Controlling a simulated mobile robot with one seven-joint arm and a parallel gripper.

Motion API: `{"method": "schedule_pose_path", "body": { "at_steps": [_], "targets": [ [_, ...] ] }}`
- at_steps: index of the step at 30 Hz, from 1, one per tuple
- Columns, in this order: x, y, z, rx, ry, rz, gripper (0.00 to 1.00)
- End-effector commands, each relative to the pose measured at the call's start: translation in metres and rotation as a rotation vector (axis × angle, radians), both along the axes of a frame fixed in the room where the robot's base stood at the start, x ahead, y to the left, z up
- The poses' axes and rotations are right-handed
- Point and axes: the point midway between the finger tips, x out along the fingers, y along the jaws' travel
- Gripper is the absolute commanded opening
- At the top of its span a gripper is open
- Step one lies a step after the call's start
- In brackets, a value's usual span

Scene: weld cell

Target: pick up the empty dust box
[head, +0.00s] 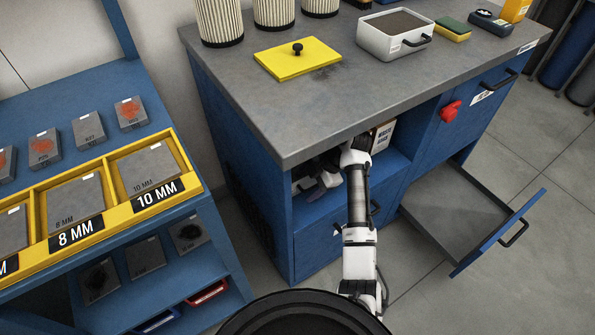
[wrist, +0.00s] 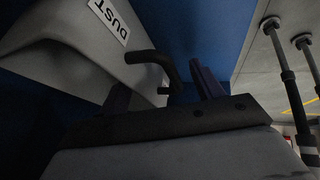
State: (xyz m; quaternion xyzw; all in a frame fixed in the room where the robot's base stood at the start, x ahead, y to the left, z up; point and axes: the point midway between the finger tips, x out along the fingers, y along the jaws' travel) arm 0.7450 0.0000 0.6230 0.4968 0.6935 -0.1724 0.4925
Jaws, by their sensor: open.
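A pale dust box (wrist: 60,45) with a "DUST" label fills the upper left of the wrist view, close to my gripper. Its black bent handle (wrist: 150,58) reaches between the two fingers of my gripper (wrist: 162,90), which is open; I cannot tell whether a finger touches the handle. The inside of this box is hidden. In the head view my gripper (head: 318,188) is inside the open bay under the counter, partly in shadow. Another white box (head: 376,44) with a black handle stands on the counter, filled with dark dust.
The grey counter (head: 300,110) overhangs the bay. A white labelled carton (head: 384,135) stands in the bay right of my arm. An open drawer (head: 460,210) sticks out at right. A yellow lid (head: 298,58) lies on the counter. A blue rack (head: 225,215) stands at left.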

Motion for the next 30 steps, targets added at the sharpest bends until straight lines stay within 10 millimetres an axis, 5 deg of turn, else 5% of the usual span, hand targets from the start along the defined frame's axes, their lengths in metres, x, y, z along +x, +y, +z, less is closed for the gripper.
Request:
{"method": "schedule_pose_path", "body": {
  "at_steps": [6, 18, 30],
  "targets": [
    [0.0000, 0.0001, -0.0006, 0.000, 0.000, 0.000, 0.63],
    [0.0000, 0.0001, -0.0003, 0.000, 0.000, 0.000, 0.11],
    [0.0005, 0.0002, 0.0038, 0.000, -0.002, 0.000, 0.11]
  ]
}}
